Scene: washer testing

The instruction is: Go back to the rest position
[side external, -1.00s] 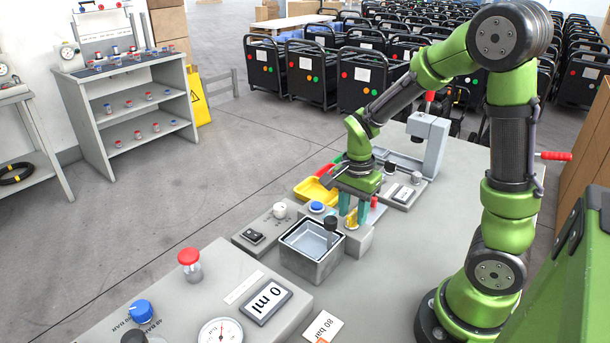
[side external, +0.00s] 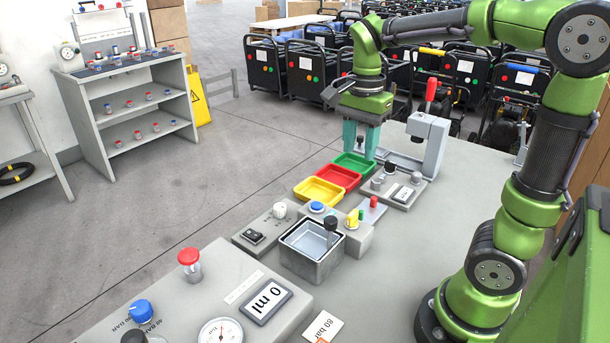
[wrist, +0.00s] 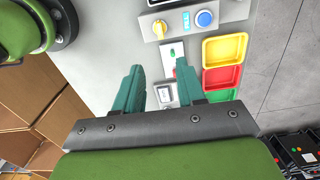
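My gripper (side external: 361,150) is raised above the bench in the side external view, near the green tray (side external: 352,163). Its two teal fingers point down and stand apart with nothing between them. In the wrist view the fingers (wrist: 160,90) are also spread, with the bench and small devices visible below through the gap. My arm is bent, with its upper part lifted toward the top of the picture.
Yellow (side external: 318,191), red (side external: 338,178) and green trays sit in a row below the gripper. A grey press with a red handle (side external: 430,92) stands to the right. A metal basin (side external: 312,251) and a yellow knob (side external: 352,218) are nearer. The bench beside my base is clear.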

